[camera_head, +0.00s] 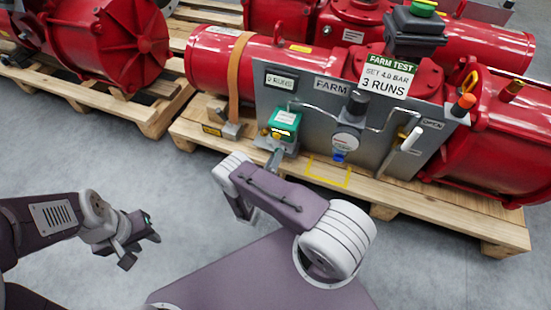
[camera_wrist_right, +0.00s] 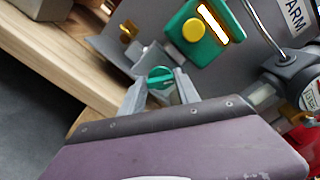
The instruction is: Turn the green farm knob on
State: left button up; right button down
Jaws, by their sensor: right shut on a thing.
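The green knob (camera_wrist_right: 160,77) shows in the right wrist view, low on the grey panel below a green box (camera_wrist_right: 193,34) with a yellow button. My right gripper (camera_wrist_right: 161,83) has one finger on each side of the knob and is shut on it. In the head view my right gripper (camera_head: 273,160) reaches the panel (camera_head: 305,112) just below the green box (camera_head: 286,125); the knob cannot be made out there. My left gripper (camera_head: 142,248) is at the left over the floor, away from the panel, with its fingers apart and nothing between them.
The panel also carries a black regulator with a gauge (camera_head: 346,140), a white-handled lever (camera_head: 412,138) and thin pipes. Red actuators (camera_head: 215,62) lie behind it on a wooden pallet (camera_head: 480,222). Another pallet (camera_head: 150,118) stands at the left. Grey floor is free around my left gripper.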

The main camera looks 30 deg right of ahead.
pick_arm(q)
jog(key=shift+f+b, duration=0.4)
jog(key=shift+f, duration=0.05)
pick_arm(e)
jog(key=n, duration=0.5)
jog(key=shift+f+n, duration=0.15)
jog(key=shift+n, duration=0.15)
jog(key=c, duration=0.9)
grip_release()
jog(key=shift+a, duration=0.1)
